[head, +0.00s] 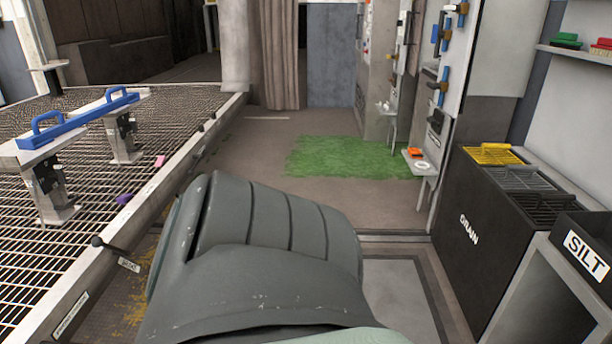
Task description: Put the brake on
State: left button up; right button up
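A small lever with a round black knob (98,241) sticks out at the near edge of the rail turntable on the left in the head view. A small white tag (129,264) is beside it; its lettering is too small to read surely. The lever looks like the brake handle, but I cannot tell its setting. The turntable deck (100,200) is a metal grating with a pale rim. Neither of my grippers is in view. The lower middle of the view is blocked up close.
A blue-handled beam (80,118) stands on two posts on the deck. A purple block (124,198) and a pink block (160,161) lie near its rim. A black bin marked GRAIN (468,230) and a SILT bin (586,254) stand right. Floor around the green mat (345,157) is clear.

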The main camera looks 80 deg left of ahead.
aim_at(97, 242)
jog(key=u, duration=3.85)
jog(key=i+j, duration=0.15)
jog(key=j, duration=0.15)
jog(key=i+j, duration=0.15)
jog(key=j, duration=0.15)
jog(key=i+j, duration=0.15)
jog(key=j, duration=0.15)
jog(key=i+j+z, duration=0.1)
jog(key=j, duration=0.25)
jog(key=i, duration=0.1)
